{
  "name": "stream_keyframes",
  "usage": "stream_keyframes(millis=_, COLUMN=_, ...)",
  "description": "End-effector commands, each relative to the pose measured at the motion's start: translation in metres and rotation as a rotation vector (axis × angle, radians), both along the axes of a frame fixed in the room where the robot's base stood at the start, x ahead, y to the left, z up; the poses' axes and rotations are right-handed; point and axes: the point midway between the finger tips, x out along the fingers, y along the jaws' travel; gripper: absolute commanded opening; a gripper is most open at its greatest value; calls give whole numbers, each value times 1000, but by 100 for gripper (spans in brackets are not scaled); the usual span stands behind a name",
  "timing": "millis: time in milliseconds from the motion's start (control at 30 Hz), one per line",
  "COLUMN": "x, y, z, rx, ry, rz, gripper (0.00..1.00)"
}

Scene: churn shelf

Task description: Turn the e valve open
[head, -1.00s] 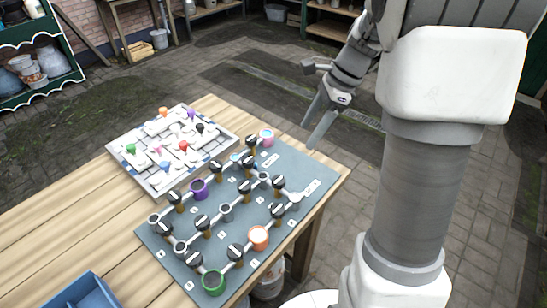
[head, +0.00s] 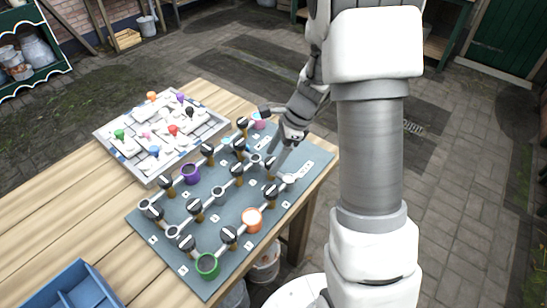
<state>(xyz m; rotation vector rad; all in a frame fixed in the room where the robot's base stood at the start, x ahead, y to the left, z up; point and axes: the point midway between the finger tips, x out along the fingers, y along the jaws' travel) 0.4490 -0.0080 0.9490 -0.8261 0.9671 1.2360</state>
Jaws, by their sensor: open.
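A grey valve board (head: 150,222) lies on the wooden table. It carries pale pipes and several black valve knobs with white stripes, such as one at the front (head: 229,235), one mid-board (head: 237,170) and one near the right side (head: 271,192). Small white label tiles lie on the board, but their letters are too small to read, so I cannot tell which valve is e. My gripper (head: 270,138) is open and empty over the board's far right part. Its lower finger comes close to a knob there (head: 271,167) and partly covers it; I cannot tell whether they touch.
Coloured cups stand on the board: purple (head: 191,174), orange (head: 251,220), green (head: 207,266) and pink (head: 259,121). A tray (head: 150,178) of white pieces with coloured knobs lies behind to the left. A blue divided box (head: 70,290) is at the front left.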

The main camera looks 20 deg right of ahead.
Motion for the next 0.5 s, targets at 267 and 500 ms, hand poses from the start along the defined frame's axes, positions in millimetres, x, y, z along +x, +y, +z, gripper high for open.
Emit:
stream_keyframes(millis=267, x=0, y=2, z=-4, rx=0, ry=0, rz=-1, gripper=77)
stream_keyframes(millis=500, x=0, y=2, z=-4, rx=0, ry=0, rz=-1, gripper=48)
